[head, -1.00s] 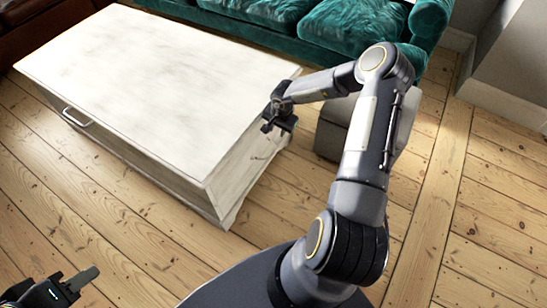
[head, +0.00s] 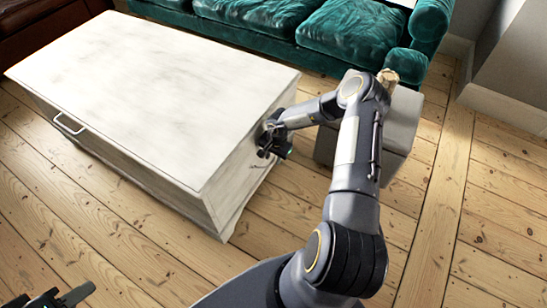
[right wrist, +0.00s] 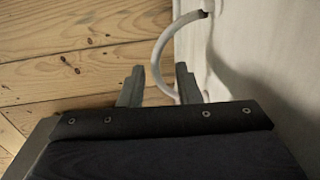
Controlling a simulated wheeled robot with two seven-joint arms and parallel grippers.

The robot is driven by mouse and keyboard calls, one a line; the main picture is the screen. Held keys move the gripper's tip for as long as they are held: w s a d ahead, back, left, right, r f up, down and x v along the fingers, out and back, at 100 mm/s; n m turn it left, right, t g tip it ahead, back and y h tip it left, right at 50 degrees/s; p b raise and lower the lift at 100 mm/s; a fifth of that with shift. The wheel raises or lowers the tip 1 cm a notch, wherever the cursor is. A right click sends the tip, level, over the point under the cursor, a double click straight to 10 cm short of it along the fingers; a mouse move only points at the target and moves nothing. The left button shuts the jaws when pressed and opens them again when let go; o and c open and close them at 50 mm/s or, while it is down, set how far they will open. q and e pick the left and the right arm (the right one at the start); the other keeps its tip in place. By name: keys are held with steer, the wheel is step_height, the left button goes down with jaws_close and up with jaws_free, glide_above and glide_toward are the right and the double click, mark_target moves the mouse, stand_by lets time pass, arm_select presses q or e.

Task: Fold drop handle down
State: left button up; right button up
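A whitewashed wooden chest (head: 150,90) fills the left and middle of the head view. In the right wrist view a pale curved drop handle (right wrist: 161,58) stands out from the chest's side (right wrist: 270,60). My right gripper (right wrist: 160,80) is open at this handle; the lower part of the loop shows between its two fingers. I cannot tell whether they touch it. In the head view my right gripper (head: 268,150) is at the chest's right end and mostly hides that handle. My left gripper (head: 72,296) is partly visible at the bottom left, away from the chest.
Another handle (head: 69,123) is on the chest's left-facing side. A grey box-like seat (head: 398,130) stands behind my right arm, with a teal sofa (head: 340,35) behind. Floorboards (head: 120,240) in front of the chest are clear.

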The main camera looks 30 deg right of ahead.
jaws_close()
step_height(320, 180, down, 7)
steer(key=t+y+b, duration=0.5)
steer(key=t+b, duration=0.6)
steer(key=b, duration=0.2)
steer(key=shift+r+t+y, duration=0.2)
steer(key=shift+t+y, duration=0.1)
steer(key=shift+f, duration=0.1)
stand_by(0.4)
